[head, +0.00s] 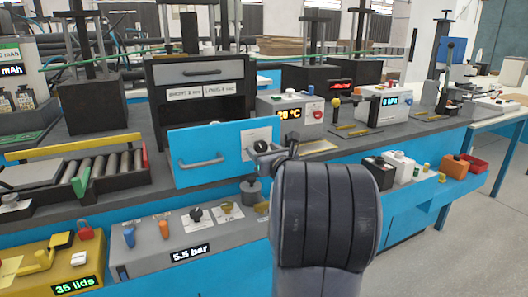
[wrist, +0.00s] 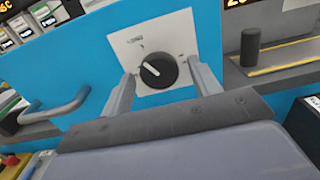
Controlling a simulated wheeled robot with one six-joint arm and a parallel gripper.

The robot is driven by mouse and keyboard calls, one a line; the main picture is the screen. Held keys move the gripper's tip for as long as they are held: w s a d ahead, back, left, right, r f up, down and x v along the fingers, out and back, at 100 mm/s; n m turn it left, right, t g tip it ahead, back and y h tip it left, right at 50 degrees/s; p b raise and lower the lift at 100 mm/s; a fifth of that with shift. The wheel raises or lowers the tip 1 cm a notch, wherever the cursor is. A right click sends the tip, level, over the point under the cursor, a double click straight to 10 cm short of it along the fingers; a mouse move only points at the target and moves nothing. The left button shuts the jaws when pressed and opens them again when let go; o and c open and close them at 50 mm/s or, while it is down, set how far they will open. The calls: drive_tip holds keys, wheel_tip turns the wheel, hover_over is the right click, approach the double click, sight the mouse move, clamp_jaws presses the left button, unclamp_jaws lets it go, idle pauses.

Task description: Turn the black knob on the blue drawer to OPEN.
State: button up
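The blue drawer (head: 196,165) stands in the middle of the head view, with a grey bar handle (head: 201,162). On its right part is a white plate (head: 247,142) with the black knob, which shows clearly in the wrist view (wrist: 158,70). The knob's white pointer mark points up and left; the plate's lettering is too small to read. My gripper (wrist: 161,84) has its two fingers apart, one on each side of the knob. Whether they touch it I cannot tell. In the head view my arm hides much of the gripper.
A grey panel with several knobs and a "5.5 bar" display (head: 191,254) stands below the drawer. A roller tray (head: 110,178) is at left. A small dark post (wrist: 250,46) stands right of the gripper.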

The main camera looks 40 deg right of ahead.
drive_tip(key=c, duration=0.9)
drive_tip(key=shift+f+n+b, duration=0.15)
drive_tip(key=shift+n+b, duration=0.15)
drive_tip(key=shift+b, duration=0.2)
drive_tip(key=shift+f+n+b, duration=0.1)
drive_tip(key=shift+n+b, duration=0.5)
drive_tip(key=shift+b, duration=0.2)
drive_tip(key=n+b, duration=0.2)
drive_tip(key=b, duration=0.1)
drive_tip(key=n+b, duration=0.5)
drive_tip(key=shift+d+n, duration=0.1)
drive_tip(key=shift+n, duration=0.2)
drive_tip(key=shift+r+n+b, duration=0.2)
drive_tip(key=shift+n+b, duration=0.95)
drive_tip(key=shift+n, duration=0.05)
drive_tip(key=shift+r, duration=0.1)
